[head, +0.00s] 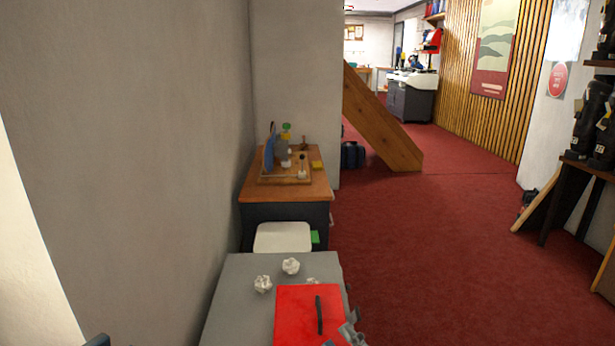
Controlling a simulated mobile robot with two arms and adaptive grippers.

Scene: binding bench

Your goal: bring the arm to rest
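My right gripper (350,331) shows at the bottom edge, grey and partly cut off. It is over or beside the lower right corner of a red flat thing (295,310) on a grey bench top (232,300). I cannot tell whether its fingers are open or shut. A dark, narrow bar (319,314) lies over the red surface. My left gripper is not in view; only a small dark piece, perhaps of my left arm, shows at the bottom left edge.
Crumpled white balls (262,284) lie on the grey bench. Behind it are a white stool or bin (283,237) and a wooden-topped cabinet (255,203) holding a tray. A wall stands close on the left. Red carpet (430,260) is open to the right; a slanted wooden beam (383,125) stands beyond.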

